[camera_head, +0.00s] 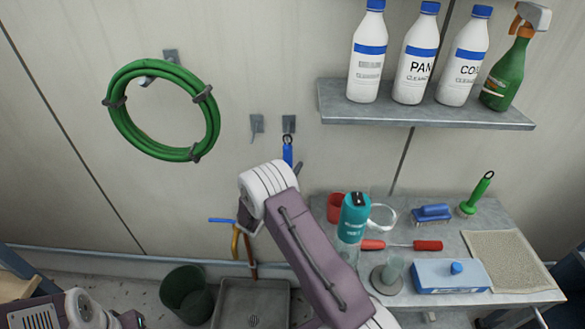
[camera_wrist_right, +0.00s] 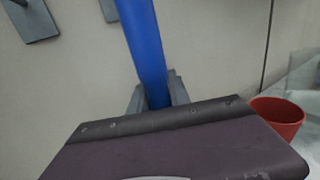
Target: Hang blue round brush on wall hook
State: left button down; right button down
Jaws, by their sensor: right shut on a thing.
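The blue round brush (camera_head: 287,153) hangs upright at the wall, its handle and top ring showing. The ring overlaps the right-hand wall hook (camera_head: 289,122); I cannot tell whether it sits on the hook. My right gripper (camera_head: 293,170) is shut on the handle. In the right wrist view the blue handle (camera_wrist_right: 145,45) runs down between the two fingers (camera_wrist_right: 156,95). The brush head is hidden behind my gripper and wrist. Another wall hook (camera_head: 257,124) to the left is bare. Part of my left arm shows at the bottom left; its jaw state is unclear.
A green hose (camera_head: 116,124) hangs at the left. A shelf (camera_head: 430,118) with bottles juts out at upper right. Below it, a table (camera_head: 390,205) holds a red cup (camera_head: 335,208), a teal container (camera_head: 353,215) and other items. A dark bucket (camera_head: 187,295) stands on the floor.

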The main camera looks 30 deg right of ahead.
jog(key=c, duration=1.1)
grip_release()
jog(key=shift+c, duration=0.2)
jog(key=b+v, duration=0.1)
jog(key=v, duration=0.8)
jog(key=shift+b, duration=0.35)
